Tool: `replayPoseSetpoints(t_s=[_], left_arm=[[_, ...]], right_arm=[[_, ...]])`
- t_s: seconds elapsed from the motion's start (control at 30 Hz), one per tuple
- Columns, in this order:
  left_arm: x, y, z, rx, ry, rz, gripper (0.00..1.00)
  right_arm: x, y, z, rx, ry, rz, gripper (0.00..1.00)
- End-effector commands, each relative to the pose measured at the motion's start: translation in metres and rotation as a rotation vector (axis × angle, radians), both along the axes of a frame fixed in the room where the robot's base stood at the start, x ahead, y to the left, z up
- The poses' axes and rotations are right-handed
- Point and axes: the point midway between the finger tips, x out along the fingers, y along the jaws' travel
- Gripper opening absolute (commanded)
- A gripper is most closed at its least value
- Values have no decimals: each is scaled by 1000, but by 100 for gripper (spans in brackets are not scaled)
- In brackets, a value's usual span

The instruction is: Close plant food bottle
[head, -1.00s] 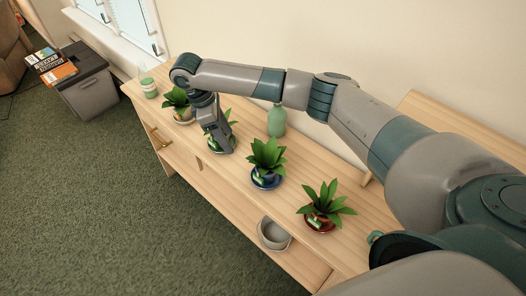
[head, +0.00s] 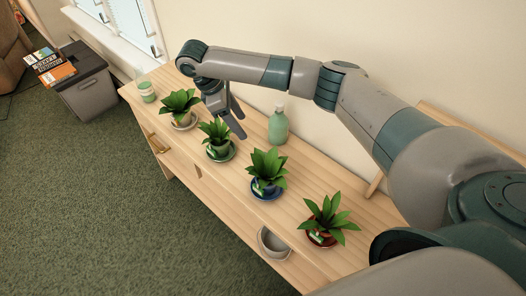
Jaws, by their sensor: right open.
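A pale green bottle (head: 278,127) with a lighter top stands upright on the wooden cabinet, near the wall. It looks like the plant food bottle, but no label can be read. Whether its top is open or closed is too small to tell. My right gripper (head: 239,124) is open and empty, behind the small potted plants. Its fingers point down and to the right, a short gap to the left of the bottle. My left gripper is not in view.
A small green-and-white jar (head: 147,92) stands at the far left end. The wall is close behind.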

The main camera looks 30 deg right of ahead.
Motion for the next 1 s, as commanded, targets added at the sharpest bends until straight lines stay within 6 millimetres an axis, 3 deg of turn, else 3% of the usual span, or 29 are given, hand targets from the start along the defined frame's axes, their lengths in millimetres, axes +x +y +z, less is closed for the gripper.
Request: replayPoseSetpoints(t_s=[0.57,0.87,1.0], left_arm=[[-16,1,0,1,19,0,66],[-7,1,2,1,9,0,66],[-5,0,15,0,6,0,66]], right_arm=[[-1,-2,-7,1,2,-1,56],[-9,-16,-45,1,6,-2,56],[-12,-26,-64,-2,4,-2,56]])
